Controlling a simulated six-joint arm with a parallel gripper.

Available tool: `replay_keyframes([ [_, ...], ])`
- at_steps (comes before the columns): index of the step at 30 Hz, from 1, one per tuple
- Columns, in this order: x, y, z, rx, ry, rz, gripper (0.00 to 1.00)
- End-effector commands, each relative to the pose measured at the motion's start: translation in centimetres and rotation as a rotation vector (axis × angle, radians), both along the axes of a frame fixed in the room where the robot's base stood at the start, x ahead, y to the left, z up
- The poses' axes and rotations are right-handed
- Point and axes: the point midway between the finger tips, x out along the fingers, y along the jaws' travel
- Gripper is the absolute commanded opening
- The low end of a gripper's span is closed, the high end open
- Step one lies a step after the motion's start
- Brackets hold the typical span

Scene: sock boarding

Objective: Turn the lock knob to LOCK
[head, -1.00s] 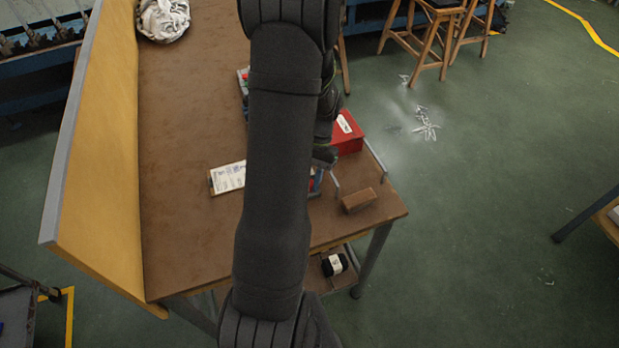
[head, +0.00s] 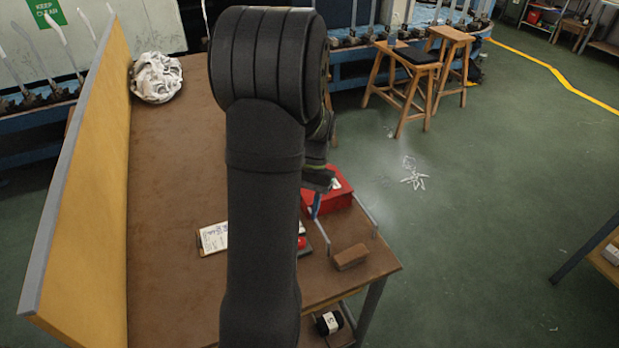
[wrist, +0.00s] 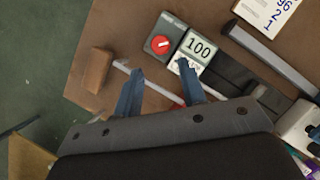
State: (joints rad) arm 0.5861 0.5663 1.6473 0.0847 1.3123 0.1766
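The lock knob (wrist: 158,45) is a round red knob with a pale line across it, set in a grey box near the top middle of the wrist view. In the head view the red knob (head: 301,242) shows just right of my arm. My gripper (wrist: 160,68) has two blue fingers, spread apart with nothing between them. In the wrist view the fingertips lie just below the knob, apart from it in the picture. In the head view the blue fingers (head: 315,205) show in front of the red box. The lettering beside the knob is too small to read.
A display reading 100 (wrist: 199,46) sits right of the knob. A brown block (head: 351,257) lies near the table's corner by a pale rail. A red box (head: 340,199) stands behind. A clipboard (head: 213,238) lies left of my arm.

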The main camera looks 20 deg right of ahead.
Motion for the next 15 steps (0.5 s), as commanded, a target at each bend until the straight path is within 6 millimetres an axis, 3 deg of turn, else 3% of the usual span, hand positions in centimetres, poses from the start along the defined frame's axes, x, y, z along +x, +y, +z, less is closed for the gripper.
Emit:
replay_keyframes([
  [6, 1.4, -1.4, 4.6, -0.002, -0.002, -0.001, 0.37],
  [15, 2.2, -2.3, 7.6, -0.001, 0.000, -0.001, 0.37],
])
